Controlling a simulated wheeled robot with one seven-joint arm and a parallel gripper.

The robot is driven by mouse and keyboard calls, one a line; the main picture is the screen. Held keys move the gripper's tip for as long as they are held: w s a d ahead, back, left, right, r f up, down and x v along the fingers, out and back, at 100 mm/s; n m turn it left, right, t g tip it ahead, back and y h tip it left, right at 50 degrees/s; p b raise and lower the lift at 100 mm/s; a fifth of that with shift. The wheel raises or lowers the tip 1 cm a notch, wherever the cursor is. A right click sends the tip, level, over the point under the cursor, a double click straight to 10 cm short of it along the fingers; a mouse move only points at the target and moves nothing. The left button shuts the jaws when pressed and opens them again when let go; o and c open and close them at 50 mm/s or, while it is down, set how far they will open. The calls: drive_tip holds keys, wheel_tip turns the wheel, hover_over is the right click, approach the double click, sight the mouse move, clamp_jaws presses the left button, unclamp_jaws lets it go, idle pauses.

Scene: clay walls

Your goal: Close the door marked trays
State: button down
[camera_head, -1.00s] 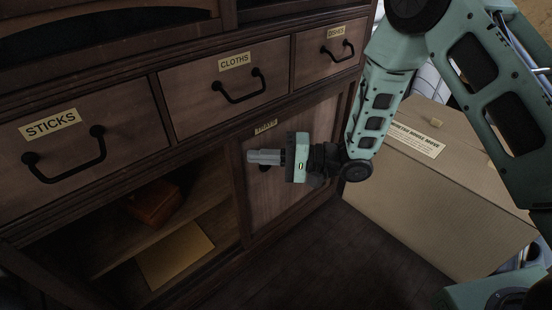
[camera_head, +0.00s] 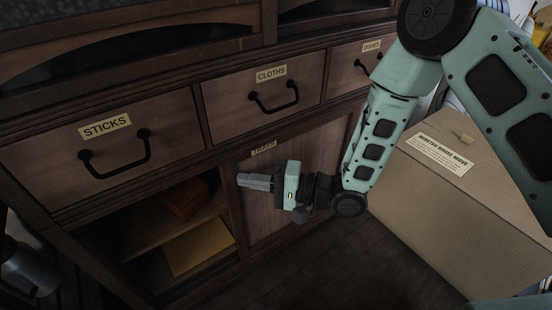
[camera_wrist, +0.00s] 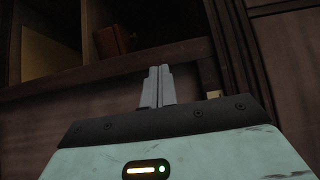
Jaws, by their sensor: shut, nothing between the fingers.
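The door marked trays (camera_head: 310,150) is a brown panel in the lower part of the cabinet, with a small pale label (camera_head: 264,148) at its top. It covers the right part of the lower front, while the compartment to its left stands open. My gripper (camera_head: 243,180) is in front of the door's left part, with its fingers together and pointing left. Contact with the door cannot be told. My gripper and wrist hide part of the panel, and no handle shows on it now. In the wrist view the shut fingers (camera_wrist: 159,72) point toward the shelf opening.
Drawers marked sticks (camera_head: 105,127), cloths (camera_head: 271,74) and dishes (camera_head: 371,46) have protruding black handles above. The open compartment holds a reddish-brown box (camera_head: 186,198) and a yellowish board (camera_head: 198,247). A large cardboard box (camera_head: 460,215) stands at right. Dark floor (camera_head: 350,270) is clear in front.

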drive_tip(key=s+a+p, duration=0.1)
drive_tip(key=s+a, duration=0.6)
drive_tip(key=a, duration=0.4)
drive_tip(key=s+a+p, duration=0.1)
drive_tip(key=s+a, duration=0.7)
drive_tip(key=a, duration=0.3)
drive_tip(key=shift+a+p, duration=0.35)
drive_tip(key=shift+s+r, duration=0.1)
drive_tip(key=shift+s, duration=0.05)
